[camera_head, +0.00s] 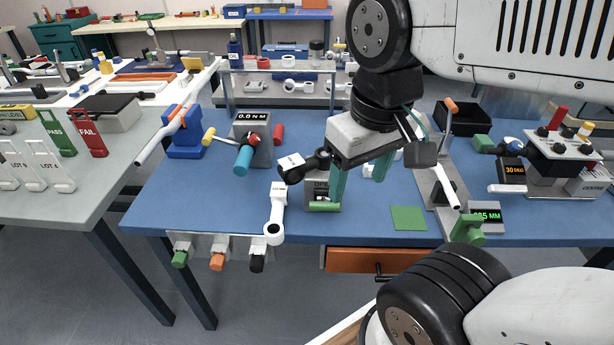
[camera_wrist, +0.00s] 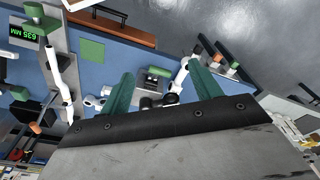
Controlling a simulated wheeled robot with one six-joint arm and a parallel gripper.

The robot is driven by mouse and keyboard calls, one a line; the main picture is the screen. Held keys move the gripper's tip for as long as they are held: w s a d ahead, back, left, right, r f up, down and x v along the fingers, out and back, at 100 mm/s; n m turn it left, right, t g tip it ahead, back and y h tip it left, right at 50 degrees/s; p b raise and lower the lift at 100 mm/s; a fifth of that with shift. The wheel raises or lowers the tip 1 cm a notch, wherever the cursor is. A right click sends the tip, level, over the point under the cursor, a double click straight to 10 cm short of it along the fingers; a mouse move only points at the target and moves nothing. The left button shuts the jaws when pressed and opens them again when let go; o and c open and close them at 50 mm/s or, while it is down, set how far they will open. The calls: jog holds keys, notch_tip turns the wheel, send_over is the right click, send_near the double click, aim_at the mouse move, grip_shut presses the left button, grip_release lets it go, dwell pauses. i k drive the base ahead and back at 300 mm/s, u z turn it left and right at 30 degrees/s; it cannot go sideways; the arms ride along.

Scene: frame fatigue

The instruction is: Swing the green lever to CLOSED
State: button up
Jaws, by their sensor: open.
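The green lever (camera_head: 322,206) is a short horizontal green bar at the front of a small grey box (camera_head: 334,207) on the blue bench. A label on the box seems to read "OPEN", partly hidden by my finger. In the wrist view the green bar (camera_wrist: 157,72) shows between my fingers. My gripper (camera_head: 358,190) is open, with green fingers pointing down. In the head view, one finger overlaps the box just right of the lever. I cannot tell whether it touches. Nothing is held between the fingers.
A white wrench-like arm (camera_head: 277,215) with a black joint stands close left of the box. A green square (camera_head: 408,218) lies flat to the right. A gauge with a green clamp (camera_head: 467,230) is further right. An orange drawer (camera_head: 370,261) is below the bench edge.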

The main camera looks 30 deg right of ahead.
aim_at(324, 205)
jog(key=k, duration=1.25)
jog(key=z, duration=0.6)
jog(key=i, duration=1)
jog(key=u, duration=0.65)
